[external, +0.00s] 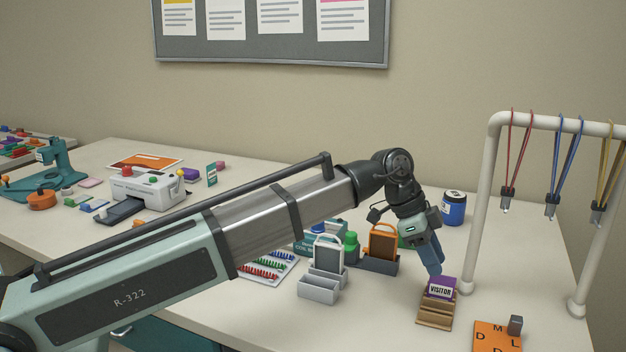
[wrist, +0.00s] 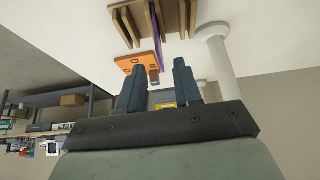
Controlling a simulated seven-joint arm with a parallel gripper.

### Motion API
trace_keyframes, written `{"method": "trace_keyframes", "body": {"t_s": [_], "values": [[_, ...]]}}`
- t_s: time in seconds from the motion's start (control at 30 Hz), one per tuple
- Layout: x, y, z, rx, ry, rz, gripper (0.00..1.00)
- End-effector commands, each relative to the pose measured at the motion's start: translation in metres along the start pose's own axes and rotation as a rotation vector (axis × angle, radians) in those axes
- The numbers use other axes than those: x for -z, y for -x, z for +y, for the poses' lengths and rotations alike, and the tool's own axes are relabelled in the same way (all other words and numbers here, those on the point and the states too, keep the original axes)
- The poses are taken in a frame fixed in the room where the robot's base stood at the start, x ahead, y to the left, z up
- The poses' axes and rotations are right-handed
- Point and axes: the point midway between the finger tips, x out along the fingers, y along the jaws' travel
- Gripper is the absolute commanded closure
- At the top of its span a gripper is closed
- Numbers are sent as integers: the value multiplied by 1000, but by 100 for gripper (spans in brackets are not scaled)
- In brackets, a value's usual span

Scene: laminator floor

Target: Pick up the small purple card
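The small purple card (external: 445,282) stands upright in a slotted wooden holder (external: 434,317) at the right of the table. A white "VISITOR" label shows on or in front of its lower part. In the wrist view the card appears edge-on as a thin purple strip (wrist: 159,50) between the slats of the wooden holder (wrist: 127,25). My gripper (external: 435,273) points down just above the card in the external view. In the wrist view my gripper (wrist: 158,80) has its two blue-grey fingers apart, with nothing held between them. The card lies beyond the fingertips.
A white rail stand (external: 480,210) with hanging lanyards rises right of the holder. An orange lettered board (external: 490,340) with a small grey block (external: 515,325) lies nearer. Grey racks (external: 318,290), an orange-framed piece (external: 383,240) and a blue jar (external: 453,208) stand around my gripper.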

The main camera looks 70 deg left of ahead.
Motion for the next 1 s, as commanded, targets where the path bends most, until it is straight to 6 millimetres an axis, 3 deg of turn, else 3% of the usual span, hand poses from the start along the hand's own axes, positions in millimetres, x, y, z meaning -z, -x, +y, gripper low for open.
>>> {"method": "trace_keyframes", "body": {"t_s": [0.43,0.8,1.0], "values": [[1,-26,0,0,-1,0,66],[2,-67,-1,0,0,0,66],[2,-68,-1,1,0,1,66]]}}
